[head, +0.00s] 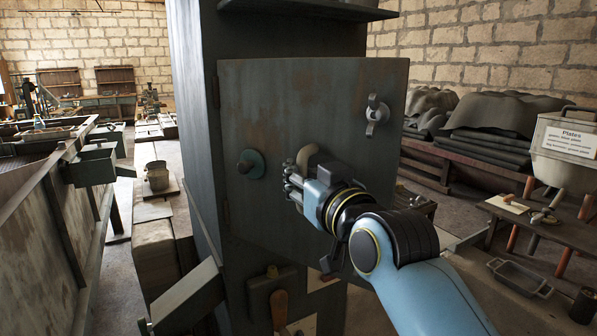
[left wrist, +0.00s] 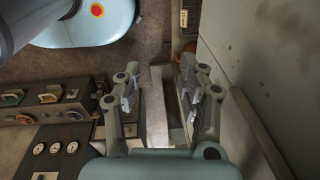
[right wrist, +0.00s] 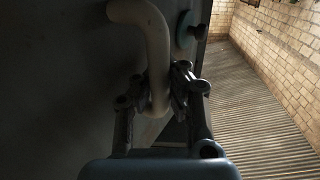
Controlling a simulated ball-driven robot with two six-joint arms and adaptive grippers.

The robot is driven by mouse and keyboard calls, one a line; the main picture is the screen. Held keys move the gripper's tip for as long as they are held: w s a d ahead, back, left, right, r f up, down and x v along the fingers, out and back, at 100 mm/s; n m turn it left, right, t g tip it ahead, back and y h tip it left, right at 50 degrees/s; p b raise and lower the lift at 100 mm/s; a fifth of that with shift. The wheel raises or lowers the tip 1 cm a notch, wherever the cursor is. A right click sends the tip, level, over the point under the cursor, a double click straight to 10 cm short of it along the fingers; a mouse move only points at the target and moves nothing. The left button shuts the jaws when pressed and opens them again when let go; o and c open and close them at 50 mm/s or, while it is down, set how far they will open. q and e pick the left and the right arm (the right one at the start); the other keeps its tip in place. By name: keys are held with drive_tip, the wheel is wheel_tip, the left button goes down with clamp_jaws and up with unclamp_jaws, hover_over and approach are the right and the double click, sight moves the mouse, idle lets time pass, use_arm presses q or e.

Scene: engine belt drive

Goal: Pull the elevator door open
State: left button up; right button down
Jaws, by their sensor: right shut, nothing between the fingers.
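The elevator door (head: 330,95) is a worn grey-green metal panel on the tall column. Hinges show at its left edge, and its right edge sticks out past the column. I cannot tell how wide any gap behind it is. A beige curved handle (head: 308,155) stands on the door; it also shows in the right wrist view (right wrist: 155,40). My right gripper (head: 293,182) is at the handle, its fingers shut with nothing held. In the right wrist view, its fingers (right wrist: 155,90) overlap the handle's lower end. My left gripper (left wrist: 160,92) is open and empty.
A wing-shaped latch (head: 376,115) and a round knob (head: 250,163) are on the door. A chute (head: 187,298) juts out at lower left. A bench (head: 550,230) and a sack-covered rack (head: 440,160) stand at right. Control panels (left wrist: 55,100) show in the left wrist view.

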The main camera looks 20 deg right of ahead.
drive_tip(key=c, duration=1.3)
unclamp_jaws()
drive_tip(key=shift+s+d, duration=0.4)
drive_tip(key=shift+s, duration=0.25)
drive_tip(key=shift+o, duration=0.3)
drive_tip(key=shift+w+a, duration=0.2)
drive_tip(key=shift+w, duration=0.15)
drive_tip(key=s, duration=0.7)
drive_tip(key=shift+s, duration=0.25)
